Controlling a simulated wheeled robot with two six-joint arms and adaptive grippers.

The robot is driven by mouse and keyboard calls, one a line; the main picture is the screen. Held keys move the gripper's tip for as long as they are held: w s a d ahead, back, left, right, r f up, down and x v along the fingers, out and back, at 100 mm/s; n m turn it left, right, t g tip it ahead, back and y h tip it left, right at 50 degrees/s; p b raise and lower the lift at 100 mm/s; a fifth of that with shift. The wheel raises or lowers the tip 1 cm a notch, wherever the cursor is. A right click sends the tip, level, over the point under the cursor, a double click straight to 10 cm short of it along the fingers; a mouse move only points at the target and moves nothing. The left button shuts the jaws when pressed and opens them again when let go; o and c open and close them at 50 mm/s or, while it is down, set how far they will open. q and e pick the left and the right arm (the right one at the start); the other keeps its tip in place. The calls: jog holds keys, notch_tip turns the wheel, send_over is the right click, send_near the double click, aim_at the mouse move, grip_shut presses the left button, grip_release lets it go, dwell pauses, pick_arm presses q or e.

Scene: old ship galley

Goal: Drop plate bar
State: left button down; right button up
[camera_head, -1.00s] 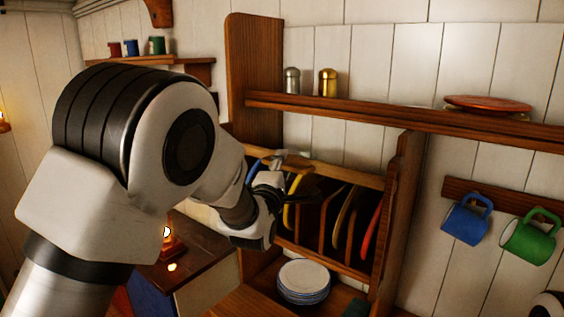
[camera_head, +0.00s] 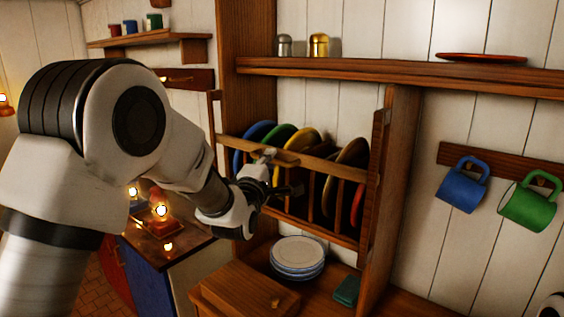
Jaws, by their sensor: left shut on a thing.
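The wooden plate bar (camera_head: 238,144) runs across the front of the plate rack, with the tops of the plates showing above it. My left gripper (camera_head: 268,160) is at the bar's front, left of its middle, and is shut on it. The fingertips are small and partly hidden by the gripper body. Behind the bar stand a blue plate (camera_head: 257,131), a green plate (camera_head: 281,135), a yellow plate (camera_head: 303,139), a brown plate (camera_head: 349,156) and a red plate (camera_head: 357,204). My right gripper is not in view.
A stack of white plates (camera_head: 298,252) sits below the rack, beside a green cloth (camera_head: 346,290) and a wooden box (camera_head: 250,290). A shelf (camera_head: 400,77) runs above. A blue mug (camera_head: 462,185) and green mug (camera_head: 528,206) hang right. Lit lamps (camera_head: 161,211) stand left.

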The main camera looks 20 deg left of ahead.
pick_arm(q)
notch_tip(320, 180, down, 15)
jog(key=b, duration=1.1)
jog(key=c, duration=1.2)
grip_release()
jog(key=shift+w+a, duration=0.1)
jog(key=shift+a, duration=0.1)
jog(key=s, duration=0.4)
jog(key=s+f, duration=0.1)
jog(key=s, duration=0.3)
jog(key=s+f, duration=0.1)
jog(key=s, duration=0.3)
jog(key=shift+d+f, duration=0.15)
jog(key=shift+d, duration=0.15)
